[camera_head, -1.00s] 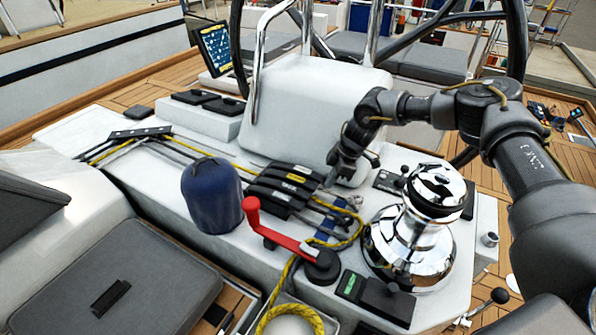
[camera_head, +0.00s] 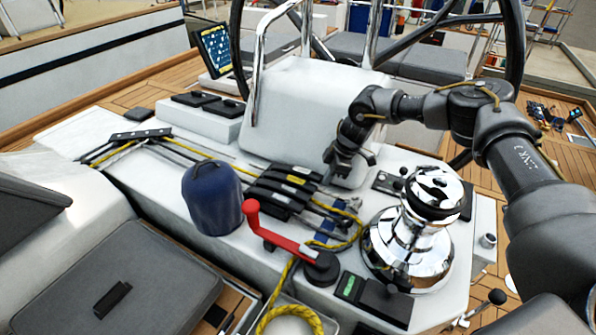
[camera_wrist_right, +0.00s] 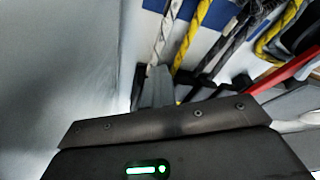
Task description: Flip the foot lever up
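The bank of black rope-clutch levers (camera_head: 284,189) sits on the white console, several side by side with small labels, one of them yellow. The labels are too small to read, so I cannot tell which lever is the foot lever. All the levers look down. My right gripper (camera_head: 331,174) is just right of the far end of the bank, pointing down, low over the console. In the right wrist view its grey fingers (camera_wrist_right: 153,88) are close together with nothing seen between them. Ropes run just beyond them. My left gripper is not in view.
A red-handled crank (camera_head: 275,238) and a yellow rope (camera_head: 338,243) lie in front of the bank. A blue covered drum (camera_head: 212,197) stands to its left, a chrome winch (camera_head: 408,245) to its right. A white pedestal (camera_head: 316,105) rises behind.

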